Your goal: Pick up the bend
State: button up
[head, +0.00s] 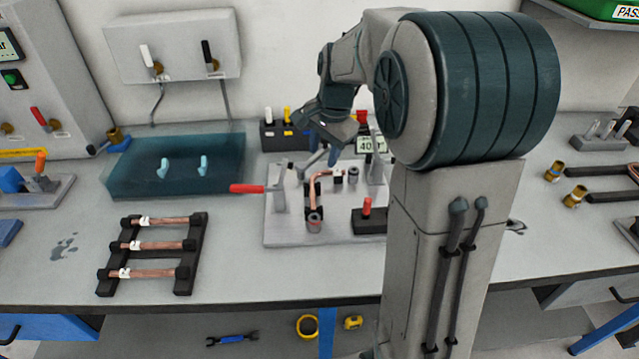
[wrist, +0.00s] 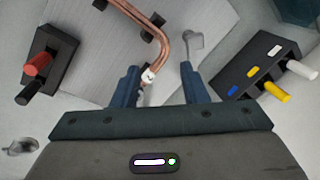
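The bend is a copper tube (head: 313,187) on the grey fixture plate (head: 285,232) at the middle of the bench, curved near its top. In the wrist view the bend (wrist: 187,38) curves round, and its end with a white tag lies between my fingertips, closer to the left finger. My gripper (wrist: 160,74) is open, with a clear gap to the right finger. In the head view my gripper (head: 336,157) is just above the back of the plate, partly hidden by my arm. Contact with the tube cannot be told.
A black rack (head: 190,250) with several straight copper tubes stands at left front. A teal tray (head: 130,180) lies behind it. A black block with coloured handles (wrist: 255,68) is right of my gripper in the wrist view; a block with red and black handles (wrist: 50,55) is left.

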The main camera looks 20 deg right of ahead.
aim_at(318, 175)
jog(key=shift+w+a+f+p, duration=0.1)
jog(key=shift+w+f, duration=0.1)
jog(key=shift+f, duration=0.95)
jog(key=shift+w+a+f+p, duration=0.15)
jog(key=shift+w+f, duration=0.1)
jog(key=shift+f, duration=0.9)
jog(key=shift+w+a+f+p, duration=0.1)
jog(key=shift+w+f, duration=0.1)
jog(key=shift+f, duration=0.95)
grip_shut()
